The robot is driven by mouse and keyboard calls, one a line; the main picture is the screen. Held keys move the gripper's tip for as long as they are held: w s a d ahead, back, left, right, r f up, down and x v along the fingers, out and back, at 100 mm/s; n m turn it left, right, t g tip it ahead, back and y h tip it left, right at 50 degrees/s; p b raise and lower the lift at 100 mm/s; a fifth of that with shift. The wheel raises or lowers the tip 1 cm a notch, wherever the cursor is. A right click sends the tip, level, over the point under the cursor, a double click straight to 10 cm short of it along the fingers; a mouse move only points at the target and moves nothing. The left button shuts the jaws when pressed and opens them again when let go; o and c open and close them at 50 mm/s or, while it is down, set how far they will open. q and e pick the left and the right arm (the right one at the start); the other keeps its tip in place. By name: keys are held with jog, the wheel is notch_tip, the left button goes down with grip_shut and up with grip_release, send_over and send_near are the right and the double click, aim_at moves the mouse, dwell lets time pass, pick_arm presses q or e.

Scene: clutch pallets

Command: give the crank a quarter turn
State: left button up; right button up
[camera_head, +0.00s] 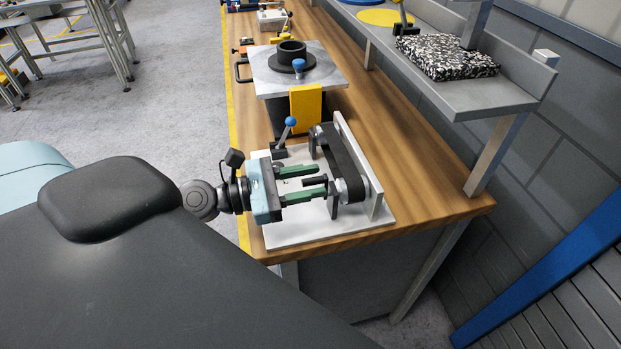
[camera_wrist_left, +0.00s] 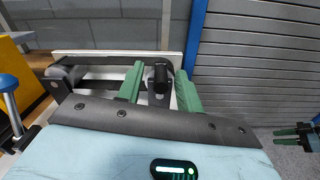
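The crank belongs to a belt-and-pulley unit, with a black belt (camera_head: 342,158) on a white base plate (camera_head: 330,228) at the bench's near end. Its black handle (camera_head: 315,181) points left, toward my left gripper (camera_head: 308,181). The gripper's green fingers are open, one on each side of the handle. The crank arm is partly hidden. My right gripper (camera_wrist_left: 290,132) shows small at the right edge there; its opening is unclear.
A blue-knobbed lever (camera_head: 290,123) stands just behind the gripper. Beyond it are a yellow block (camera_head: 305,103) and a grey plate with a black ring (camera_head: 291,50). A raised shelf (camera_head: 470,98) runs along the right. The wooden bench (camera_head: 420,180) is bare right of the unit.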

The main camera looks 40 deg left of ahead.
pick_arm(q)
jog(key=shift+w+d+r, duration=0.15)
jog(key=shift+w+d, duration=0.1)
jog(key=shift+w, duration=0.05)
jog(key=shift+w+d, duration=0.15)
